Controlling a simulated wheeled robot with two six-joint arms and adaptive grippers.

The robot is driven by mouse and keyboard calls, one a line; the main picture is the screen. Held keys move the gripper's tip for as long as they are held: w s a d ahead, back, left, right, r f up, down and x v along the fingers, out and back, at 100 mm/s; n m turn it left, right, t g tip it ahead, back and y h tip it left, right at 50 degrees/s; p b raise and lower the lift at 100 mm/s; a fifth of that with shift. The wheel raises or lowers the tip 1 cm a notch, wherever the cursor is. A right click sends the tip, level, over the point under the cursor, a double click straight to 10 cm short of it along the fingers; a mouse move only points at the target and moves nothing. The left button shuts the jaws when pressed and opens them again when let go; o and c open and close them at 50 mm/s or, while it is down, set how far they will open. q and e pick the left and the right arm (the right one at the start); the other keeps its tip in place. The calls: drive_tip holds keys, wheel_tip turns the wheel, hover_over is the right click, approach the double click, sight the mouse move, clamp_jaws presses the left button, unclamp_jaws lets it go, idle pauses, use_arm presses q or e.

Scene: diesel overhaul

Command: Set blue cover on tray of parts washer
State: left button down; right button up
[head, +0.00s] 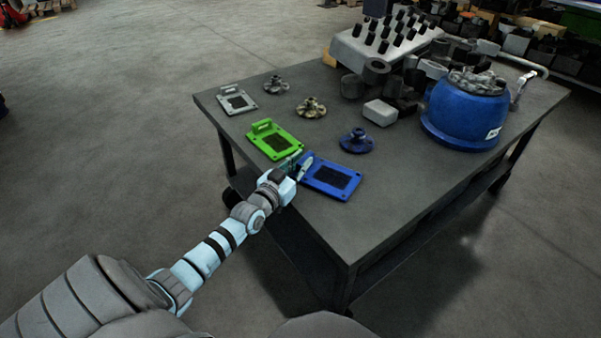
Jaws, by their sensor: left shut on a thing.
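The blue cover (332,177) is a flat rectangular plate with a dark centre panel, near the left edge of the grey table. My left gripper (301,167) is at its left end and is shut on it; the fingers hide the part they grip. The cover looks flat and at or close to the table top; I cannot tell whether it touches. I cannot pick out a parts washer or its tray with certainty. My right gripper is not in view.
A green cover (275,139) lies just beyond my left gripper, and a light grey cover (237,100) farther back. Several flanged parts, including a blue one (357,141), stand nearby. A blue round tub (462,118) holds metal parts. The table's front corner (365,235) is clear.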

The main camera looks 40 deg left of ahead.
use_arm(q)
drive_tip(key=shift+r, duration=0.15)
drive_tip(key=shift+f, duration=0.2)
drive_tip(key=c, duration=1.5)
unclamp_jaws()
drive_tip(key=shift+c, duration=0.2)
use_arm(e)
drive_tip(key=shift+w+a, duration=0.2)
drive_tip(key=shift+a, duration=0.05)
use_arm(q)
drive_tip(key=shift+r, duration=0.2)
drive_tip(key=s+p, duration=0.2)
drive_tip(key=p, duration=0.1)
drive_tip(key=s+p, duration=0.1)
drive_tip(key=s, duration=0.1)
drive_tip(key=shift+s+d+r, duration=0.1)
drive_tip(key=shift+d+r, duration=0.1)
drive_tip(key=shift+r, duration=0.05)
drive_tip(key=s+p, duration=0.3)
drive_tip(key=s, duration=0.5)
drive_tip(key=shift+d+f, duration=0.3)
drive_tip(key=shift+d, duration=0.05)
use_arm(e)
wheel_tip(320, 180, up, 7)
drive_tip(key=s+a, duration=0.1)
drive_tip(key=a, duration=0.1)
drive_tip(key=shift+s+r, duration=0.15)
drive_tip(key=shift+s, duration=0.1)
